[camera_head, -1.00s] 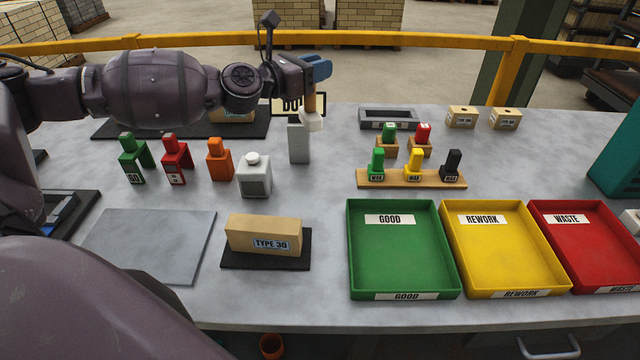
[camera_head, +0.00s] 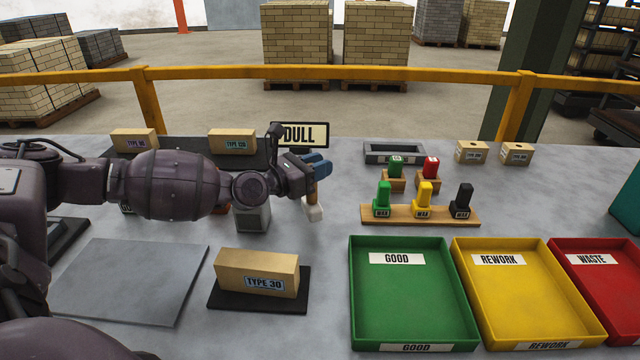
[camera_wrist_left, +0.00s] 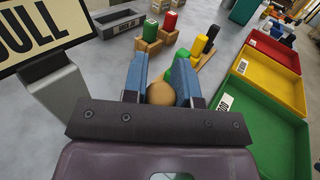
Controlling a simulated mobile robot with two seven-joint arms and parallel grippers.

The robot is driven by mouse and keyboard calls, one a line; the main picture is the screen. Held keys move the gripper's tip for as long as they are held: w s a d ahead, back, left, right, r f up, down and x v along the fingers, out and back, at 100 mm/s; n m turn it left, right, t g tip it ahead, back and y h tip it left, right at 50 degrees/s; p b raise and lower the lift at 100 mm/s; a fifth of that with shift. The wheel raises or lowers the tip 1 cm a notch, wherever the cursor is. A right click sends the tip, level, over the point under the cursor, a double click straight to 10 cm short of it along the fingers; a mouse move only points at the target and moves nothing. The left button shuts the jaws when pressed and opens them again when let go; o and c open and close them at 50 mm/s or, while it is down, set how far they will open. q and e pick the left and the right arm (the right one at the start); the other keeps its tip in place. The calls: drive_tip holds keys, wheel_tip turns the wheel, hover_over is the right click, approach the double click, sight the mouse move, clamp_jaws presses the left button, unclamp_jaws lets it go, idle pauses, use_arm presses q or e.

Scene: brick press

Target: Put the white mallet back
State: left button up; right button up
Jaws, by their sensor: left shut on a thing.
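My left gripper (camera_head: 318,166) has blue fingers shut on the wooden handle of the white mallet (camera_head: 314,211). The mallet hangs roughly upright, white head down, in front of the DULL sign (camera_head: 303,135). I cannot tell whether the head touches the table. In the left wrist view the round wooden handle end (camera_wrist_left: 160,93) sits between the blue fingers (camera_wrist_left: 160,85), and the mallet's head is hidden. A grey open-topped tray (camera_head: 392,152) stands empty at the back, to the right of the mallet. My right gripper is not in view.
A wooden rack (camera_head: 420,214) with green, yellow and black stamps stands right of the mallet. Green (camera_head: 412,300), yellow (camera_head: 525,300) and red (camera_head: 605,290) trays lie at front right. A TYPE 30 brick (camera_head: 257,272) lies on a dark pad. My arm hides several objects on the left.

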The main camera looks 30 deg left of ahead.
use_arm(q)
wheel_tip(320, 180, down, 4)
drive_tip(key=shift+r+b, duration=0.15)
drive_tip(key=shift+b, duration=0.45)
drive_tip(key=shift+f, duration=0.3)
drive_tip(key=o, duration=0.9)
